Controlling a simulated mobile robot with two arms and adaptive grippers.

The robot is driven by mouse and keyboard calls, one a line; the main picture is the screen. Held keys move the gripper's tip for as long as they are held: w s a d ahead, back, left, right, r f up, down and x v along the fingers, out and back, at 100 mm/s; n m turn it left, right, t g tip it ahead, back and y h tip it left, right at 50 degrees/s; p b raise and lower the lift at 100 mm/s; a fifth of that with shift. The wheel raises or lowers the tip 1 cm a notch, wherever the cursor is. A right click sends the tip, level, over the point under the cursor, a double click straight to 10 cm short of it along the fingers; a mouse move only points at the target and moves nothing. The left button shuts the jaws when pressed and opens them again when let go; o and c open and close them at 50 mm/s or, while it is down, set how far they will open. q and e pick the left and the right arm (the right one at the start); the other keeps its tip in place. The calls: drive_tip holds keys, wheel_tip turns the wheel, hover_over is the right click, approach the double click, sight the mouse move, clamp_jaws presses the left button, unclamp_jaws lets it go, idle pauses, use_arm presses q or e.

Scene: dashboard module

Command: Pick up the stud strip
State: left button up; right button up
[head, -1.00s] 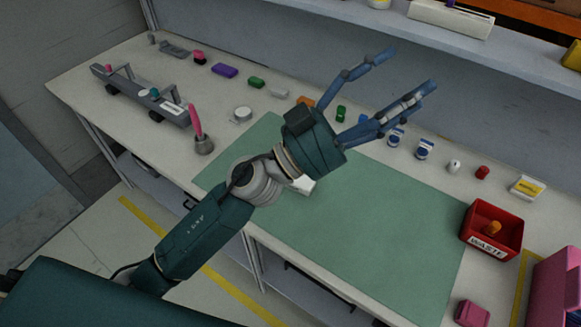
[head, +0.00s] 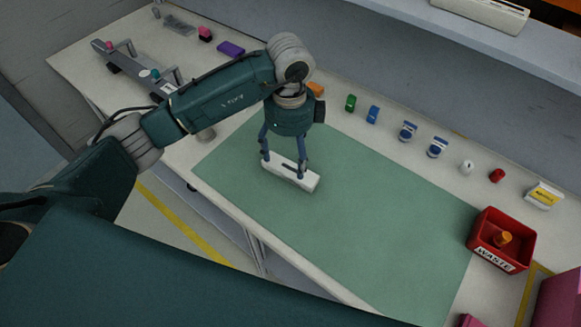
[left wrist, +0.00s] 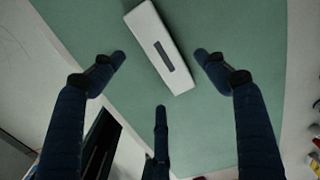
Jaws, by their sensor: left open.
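A white block (head: 290,174) with a dark narrow strip (head: 290,171) on its top lies on the green mat (head: 360,220). The dark strip looks like the stud strip, but I cannot make out studs. In the left wrist view the white block (left wrist: 150,30) lies slanted, with the dark strip (left wrist: 164,56) along its middle. My left gripper (head: 284,163) points down above the block, fingers spread and empty. In the left wrist view its fingertips (left wrist: 160,57) are on either side of the block, with a third finger below it. My right gripper is not in view.
A red waste bin (head: 497,240) stands at the right with an orange piece in it. Small coloured items line the back edge, among them a blue block (head: 373,114) and a red cap (head: 497,176). A grey rail fixture stands at far left. The mat's right part is clear.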

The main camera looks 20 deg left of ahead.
sight(288, 171)
use_arm(q)
drive_tip(key=shift+f, duration=0.9)
drive_tip(key=f, duration=0.1)
drive_tip(key=f+p, duration=0.2)
drive_tip(key=f, duration=0.1)
drive_tip(key=shift+a, duration=0.25)
drive_tip(key=shift+w+f, duration=0.1)
drive_tip(key=shift+f, duration=0.6)
drive_tip(key=c, duration=1.3)
